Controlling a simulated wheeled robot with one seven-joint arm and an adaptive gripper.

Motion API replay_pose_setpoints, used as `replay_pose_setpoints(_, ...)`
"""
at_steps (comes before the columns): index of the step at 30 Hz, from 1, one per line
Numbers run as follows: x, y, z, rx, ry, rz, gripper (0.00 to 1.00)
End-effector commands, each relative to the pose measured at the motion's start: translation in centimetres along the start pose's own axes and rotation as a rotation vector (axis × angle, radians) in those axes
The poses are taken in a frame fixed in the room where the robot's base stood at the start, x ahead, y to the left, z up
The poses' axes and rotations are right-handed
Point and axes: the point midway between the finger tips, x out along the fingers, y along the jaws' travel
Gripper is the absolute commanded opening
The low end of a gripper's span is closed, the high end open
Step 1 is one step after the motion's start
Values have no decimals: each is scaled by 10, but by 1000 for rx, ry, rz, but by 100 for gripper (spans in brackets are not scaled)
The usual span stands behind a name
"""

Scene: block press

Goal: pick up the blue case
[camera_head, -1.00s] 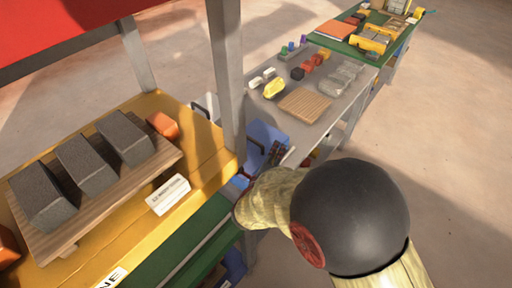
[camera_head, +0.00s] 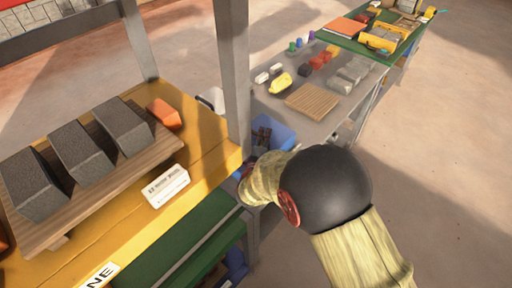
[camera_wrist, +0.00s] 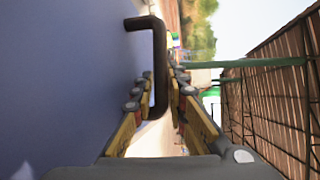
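The blue case (camera_head: 281,133) is beside the grey post, partly hidden behind it and my arm. In the wrist view the blue case (camera_wrist: 65,80) fills the left side, very close. Its black handle (camera_wrist: 160,65) stands out from the case wall. My gripper (camera_wrist: 162,85) has one finger on each side of this handle, the left one between handle and case. The fingers are close together and appear shut on the handle. In the head view my gripper (camera_head: 262,139) is small and partly hidden. Whether the case is lifted cannot be told.
A yellow bench (camera_head: 110,236) with grey blocks on a wooden stand is at the left. A grey post (camera_head: 232,75) rises beside the case. A grey table (camera_head: 340,113) with small parts and a green-topped table (camera_head: 350,42) stand behind. Floor at the right is clear.

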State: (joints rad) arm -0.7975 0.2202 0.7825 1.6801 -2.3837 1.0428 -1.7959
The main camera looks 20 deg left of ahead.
Motion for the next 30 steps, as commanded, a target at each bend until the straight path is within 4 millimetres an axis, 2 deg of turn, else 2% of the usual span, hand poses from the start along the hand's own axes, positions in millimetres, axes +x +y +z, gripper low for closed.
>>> replay_pose_setpoints(3,17,2,-1,1,1,0,15)
replay_pose_setpoints(7,25,1,0,1,0,0,15)
replay_pose_setpoints(14,25,0,0,1,0,1,15)
replay_pose_setpoints(22,25,0,0,0,0,1,0)
replay_pose_setpoints(30,25,1,0,0,0,2,0)
